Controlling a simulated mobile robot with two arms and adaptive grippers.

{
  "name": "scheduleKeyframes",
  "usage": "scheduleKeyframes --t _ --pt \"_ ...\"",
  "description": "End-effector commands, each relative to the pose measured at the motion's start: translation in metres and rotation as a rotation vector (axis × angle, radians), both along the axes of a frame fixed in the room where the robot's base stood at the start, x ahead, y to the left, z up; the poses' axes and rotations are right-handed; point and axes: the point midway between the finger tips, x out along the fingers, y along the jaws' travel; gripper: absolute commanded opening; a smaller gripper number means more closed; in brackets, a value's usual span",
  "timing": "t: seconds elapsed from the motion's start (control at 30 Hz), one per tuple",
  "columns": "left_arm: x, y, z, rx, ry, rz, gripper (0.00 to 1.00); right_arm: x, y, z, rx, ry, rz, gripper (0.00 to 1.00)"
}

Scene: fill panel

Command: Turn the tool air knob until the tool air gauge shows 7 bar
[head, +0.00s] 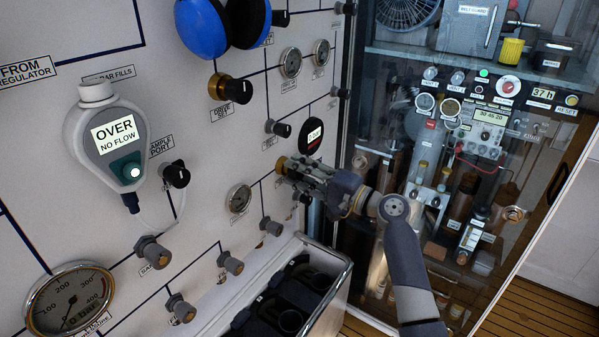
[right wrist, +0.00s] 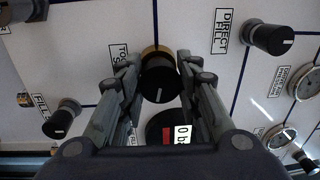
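A black knob with a brass collar (right wrist: 159,80) sits on the white panel, its label partly hidden behind a finger ("TO…"). In the head view its brass collar (head: 281,164) shows at the tips of my right gripper (head: 300,172). In the right wrist view my right gripper (right wrist: 160,75) has its fingers apart, one on each side of the knob; I cannot tell whether they touch it. A round black gauge (head: 314,137) with a small lit display is above the gripper in the head view. In the right wrist view the gauge (right wrist: 164,124) reads "0 ba…", partly covered. My left gripper is not in view.
Another brass-collared knob labelled DRIVE (head: 232,89), small dials and several black knobs share the panel. A grey flow meter (head: 105,140) reads "OVER NO FLOW". An open-topped bin (head: 334,296) stands below, and a glass-fronted cabinet (head: 520,165) is at right.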

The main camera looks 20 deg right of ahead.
Motion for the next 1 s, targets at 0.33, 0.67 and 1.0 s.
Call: scheduleKeyframes --t 0.33,0.67,1.0 --pt "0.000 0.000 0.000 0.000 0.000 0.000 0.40 0.000 0.000 0.000 -0.001 -0.001 0.000 0.51" --pt "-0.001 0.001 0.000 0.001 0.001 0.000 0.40 -0.028 -0.023 -0.004 -0.005 0.001 -0.001 0.51" --pt "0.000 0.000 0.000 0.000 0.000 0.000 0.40 -0.080 -0.064 -0.009 -0.003 0.003 -0.001 0.51"
